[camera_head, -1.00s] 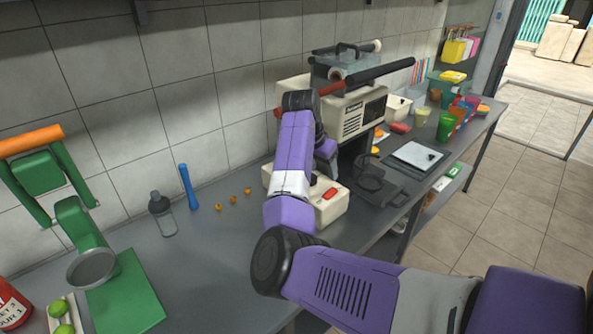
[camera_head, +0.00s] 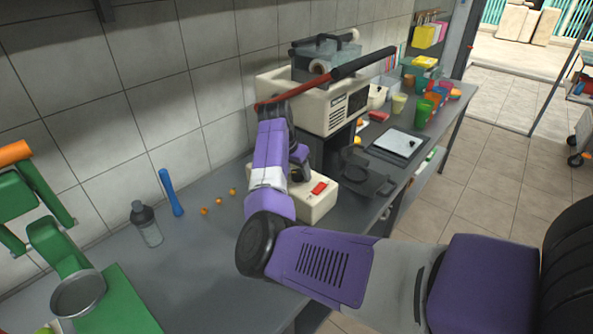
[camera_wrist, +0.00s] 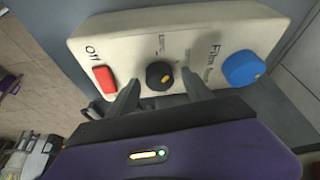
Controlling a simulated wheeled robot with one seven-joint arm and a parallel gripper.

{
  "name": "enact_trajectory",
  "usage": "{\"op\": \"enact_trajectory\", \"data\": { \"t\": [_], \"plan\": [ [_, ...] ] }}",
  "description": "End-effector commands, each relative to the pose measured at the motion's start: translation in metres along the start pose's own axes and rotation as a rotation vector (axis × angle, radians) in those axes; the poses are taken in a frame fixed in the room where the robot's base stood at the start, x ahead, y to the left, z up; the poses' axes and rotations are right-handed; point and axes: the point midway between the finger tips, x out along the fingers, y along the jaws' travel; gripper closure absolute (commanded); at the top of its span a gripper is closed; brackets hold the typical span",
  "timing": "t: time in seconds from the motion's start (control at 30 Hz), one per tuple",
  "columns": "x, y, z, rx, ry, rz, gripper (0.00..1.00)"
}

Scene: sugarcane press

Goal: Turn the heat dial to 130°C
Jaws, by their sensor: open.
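In the wrist view, a black round dial (camera_wrist: 160,74) with a yellow pointer mark sits in the middle of a cream control panel (camera_wrist: 130,42). The small scale marks around it are too blurred to read. My gripper (camera_wrist: 163,88) is open, its two dark fingertips one on each side of the dial's lower edge. I cannot tell whether they touch it. In the head view, the cream sealing machine (camera_head: 317,207) sits on the counter, and my purple arm hides the dial.
Beside the dial are a red switch (camera_wrist: 104,79) marked "Off" and a blue knob (camera_wrist: 243,68) labelled "Film". A cream press (camera_head: 318,105) with a long red-and-black lever (camera_head: 340,73) stands behind.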

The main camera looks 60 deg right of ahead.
Motion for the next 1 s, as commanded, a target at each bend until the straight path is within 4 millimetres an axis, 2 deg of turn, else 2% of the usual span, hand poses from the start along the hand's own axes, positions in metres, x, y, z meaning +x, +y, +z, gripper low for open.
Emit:
{"op": "enact_trajectory", "data": {
  "t": [0.3, 0.37, 0.6, 1.0],
  "plan": [
    [0.004, -0.0001, 0.0, 0.0, 0.001, -0.001, 0.41],
    [0.0039, -0.0001, 0.0, 0.0, 0.001, -0.001, 0.51],
    [0.0037, -0.0002, 0.0, 0.0, 0.001, -0.001, 0.98],
    [0.0013, 0.0015, -0.0012, -0.071, 0.001, -0.029, 1.0]
  ]
}}
